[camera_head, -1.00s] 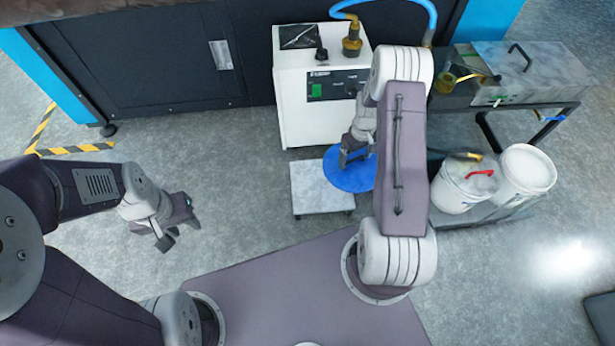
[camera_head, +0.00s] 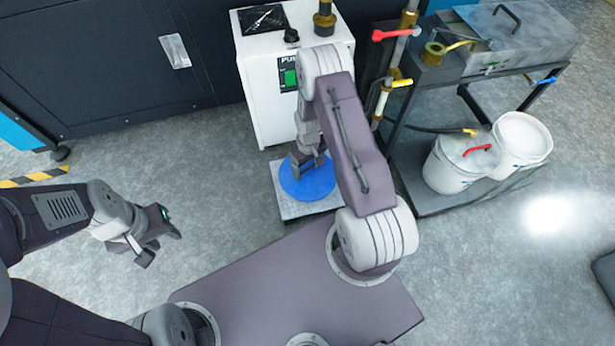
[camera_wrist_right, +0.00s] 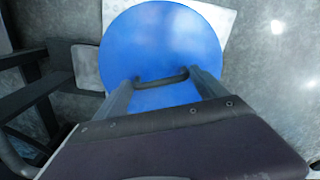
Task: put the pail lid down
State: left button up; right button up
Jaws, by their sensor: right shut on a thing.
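The pail lid is a blue disc (camera_head: 318,184) with a dark bar handle (camera_wrist_right: 161,79) on its top. My right gripper (camera_head: 309,168) is shut on this handle, with a finger on each side in the right wrist view. The lid lies flat over a low light-coloured platform (camera_head: 290,208) and covers much of its top. I cannot tell whether it touches the platform. My left gripper (camera_head: 160,249) is empty, with its fingers apart, over bare floor at the left.
A white machine (camera_head: 270,100) with a green button stands just behind the platform. Two white pails (camera_head: 450,176) (camera_head: 521,142) stand on a cart's lower shelf (camera_head: 410,203) at the right. Red- and yellow-handled valves (camera_head: 385,35) rise beside the cart. Floor left of the platform is clear.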

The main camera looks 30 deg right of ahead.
jog(key=shift+a, duration=0.1)
notch_tip(320, 180, down, 4)
jog(key=b, duration=0.3)
jog(key=shift+f+b, duration=0.25)
jog(key=shift+b, duration=0.15)
jog(key=shift+r+p, duration=0.3)
jog(key=shift+f, duration=0.25)
jog(key=o, duration=1.7)
jog(key=shift+o, duration=0.2)
notch_tip(320, 180, up, 13)
jog(key=p, duration=0.8)
jog(key=shift+f+p, duration=0.2)
jog(key=shift+p, duration=0.1)
notch_tip(320, 180, up, 5)
send_over(308, 174)
jog(key=a, duration=0.2)
jog(key=s+a+r+m, duration=0.1)
jog(key=s+a+r, duration=0.1)
jog(key=s+r, duration=0.4)
jog(key=s+a+r+m+t, duration=0.1)
jog(key=s+a+r, duration=0.2)
jog(key=s+r, duration=0.3)
notch_tip(308, 174, up, 3)
jog(key=shift+s+a+f, duration=0.1)
jog(key=shift+s+a, duration=0.2)
jog(key=shift+s, duration=0.05)
